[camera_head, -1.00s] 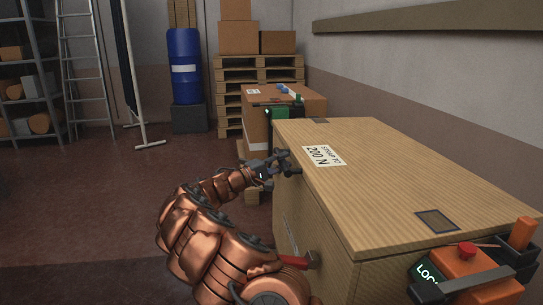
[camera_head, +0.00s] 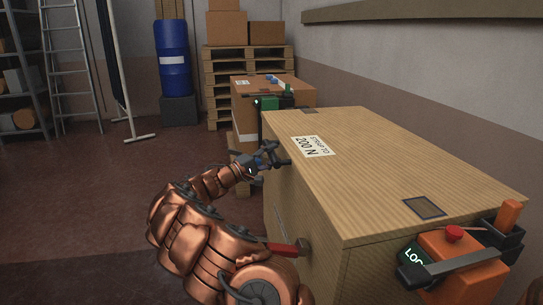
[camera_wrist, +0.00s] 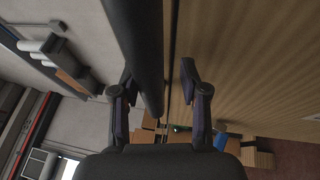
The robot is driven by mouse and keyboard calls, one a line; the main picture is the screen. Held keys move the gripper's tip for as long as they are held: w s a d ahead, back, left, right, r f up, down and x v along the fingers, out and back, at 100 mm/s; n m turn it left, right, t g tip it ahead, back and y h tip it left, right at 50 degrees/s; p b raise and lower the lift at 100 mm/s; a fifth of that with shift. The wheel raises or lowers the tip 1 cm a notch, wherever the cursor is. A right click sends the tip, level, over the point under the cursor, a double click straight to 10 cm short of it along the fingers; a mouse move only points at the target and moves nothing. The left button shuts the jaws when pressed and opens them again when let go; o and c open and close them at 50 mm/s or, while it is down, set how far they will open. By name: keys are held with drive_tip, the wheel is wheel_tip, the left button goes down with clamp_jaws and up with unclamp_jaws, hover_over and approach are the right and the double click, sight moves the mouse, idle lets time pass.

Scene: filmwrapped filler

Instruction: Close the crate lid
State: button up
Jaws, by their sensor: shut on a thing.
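A large tan wooden crate (camera_head: 292,225) stands at the right in the head view. Its wood-grained lid (camera_head: 385,160) lies flat on top, with a white label (camera_head: 312,146) reading "200 N" and a small dark plate (camera_head: 424,208). I cannot tell whether a gap remains under the lid. My gripper (camera_head: 272,157) is at the lid's left edge, near the far corner. In the wrist view its fingers (camera_wrist: 157,75) stand either side of a dark bar (camera_wrist: 136,40), which runs beside the wood and a dark seam. The jaws are shut on this bar; the exact contact is unclear.
An orange and dark device with a red button (camera_head: 453,233) is at the crate's near right end. A cardboard box (camera_head: 300,94) with a green device (camera_head: 267,103) stands behind the crate. Pallets, a blue barrel (camera_head: 173,55) and a ladder are farther back. Floor at left is clear.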

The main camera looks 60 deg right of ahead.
drive_tip(key=shift+w, duration=0.1)
idle(0.3)
drive_tip(key=v, duration=1.2)
drive_tip(key=shift+r, duration=0.2)
drive_tip(key=s+a+r+m+y+p, duration=0.1)
drive_tip(key=s+a+r+y+p, duration=0.1)
drive_tip(key=s+a+r+p, duration=0.4)
drive_tip(key=s+a+r+m+y+p, duration=0.1)
drive_tip(key=s+a+r+y+p, duration=0.15)
drive_tip(key=r+p, duration=0.4)
drive_tip(key=s+a+r+m+y+p, duration=0.2)
drive_tip(key=s+a+r+y+p, duration=0.15)
drive_tip(key=s+r, duration=0.4)
drive_tip(key=s+a+r+n+t+y+p, duration=0.2)
drive_tip(key=a+p, duration=0.5)
drive_tip(key=a, duration=0.4)
drive_tip(key=s+a+r+n+t+y+p, duration=0.2)
drive_tip(key=a+p, duration=0.5)
drive_tip(key=a, duration=0.5)
drive_tip(key=s+a+r+n+t+y+p, duration=0.2)
drive_tip(key=s+a+r+n+y+p, duration=0.2)
drive_tip(key=a+p, duration=0.4)
drive_tip(key=s+a+y, duration=0.1)
drive_tip(key=a+y, duration=0.1)
drive_tip(key=a, duration=0.2)
drive_tip(key=shift+r+t, duration=0.25)
drive_tip(key=shift+t, duration=0.05)
drive_tip(key=shift+a, duration=0.1)
